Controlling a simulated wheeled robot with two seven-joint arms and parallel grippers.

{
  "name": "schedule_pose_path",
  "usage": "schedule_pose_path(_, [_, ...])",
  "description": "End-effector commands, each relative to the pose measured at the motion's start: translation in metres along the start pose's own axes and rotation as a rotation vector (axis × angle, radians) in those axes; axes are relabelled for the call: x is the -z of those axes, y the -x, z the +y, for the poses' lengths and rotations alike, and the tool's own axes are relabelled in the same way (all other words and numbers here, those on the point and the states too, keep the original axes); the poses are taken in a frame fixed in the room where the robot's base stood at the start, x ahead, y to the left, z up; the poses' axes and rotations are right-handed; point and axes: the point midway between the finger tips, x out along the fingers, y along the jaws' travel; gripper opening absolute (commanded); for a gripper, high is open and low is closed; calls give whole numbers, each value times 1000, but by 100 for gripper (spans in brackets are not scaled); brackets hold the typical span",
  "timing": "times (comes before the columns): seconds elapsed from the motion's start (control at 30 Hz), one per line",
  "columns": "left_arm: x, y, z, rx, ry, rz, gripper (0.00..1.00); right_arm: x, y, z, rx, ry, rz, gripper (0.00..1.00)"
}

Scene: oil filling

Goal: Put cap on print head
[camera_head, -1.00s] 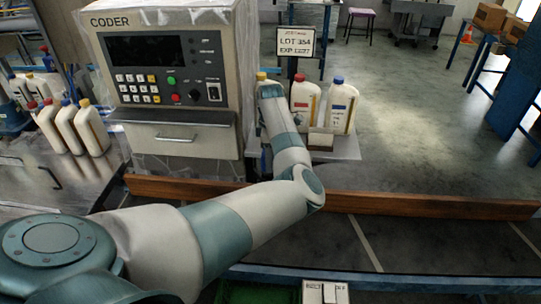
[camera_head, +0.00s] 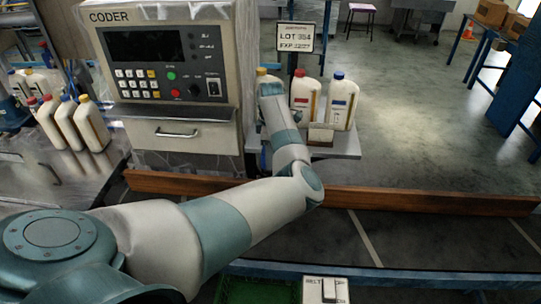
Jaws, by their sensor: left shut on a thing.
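My left arm comes in from the lower left and reaches up to the bottle shelf right of the coder. My left gripper (camera_head: 266,150) is mostly hidden behind my own wrist and forearm, low beside the coder. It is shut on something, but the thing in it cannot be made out. No cap for a print head and no print head can be picked out; either may be behind my arm. The coder (camera_head: 210,125) is a beige box with a dark screen, a keypad and a drawer handle. My right gripper is out of view.
White bottles with red (camera_head: 305,98) and blue caps (camera_head: 341,103) stand on a small shelf; a yellow-capped one (camera_head: 262,72) is partly behind my arm. More bottles (camera_head: 90,125) stand at left. A wooden rail (camera_head: 420,201) crosses in front. A lot sign (camera_head: 296,37) stands behind.

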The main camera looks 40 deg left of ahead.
Motion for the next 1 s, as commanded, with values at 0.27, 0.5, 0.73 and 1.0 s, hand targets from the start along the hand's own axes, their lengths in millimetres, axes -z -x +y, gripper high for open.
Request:
schedule_pose_path(0.27, [0,1,0,0,0,0,24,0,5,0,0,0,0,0])
schedule_pose_path(0.5, [0,0,0,0,0,0,24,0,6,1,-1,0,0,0])
schedule_pose_path(0.73, [0,0,0,0,0,0,24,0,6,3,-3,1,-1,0])
schedule_pose_path(1.0, [0,1,0,0,0,0,24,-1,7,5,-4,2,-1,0])
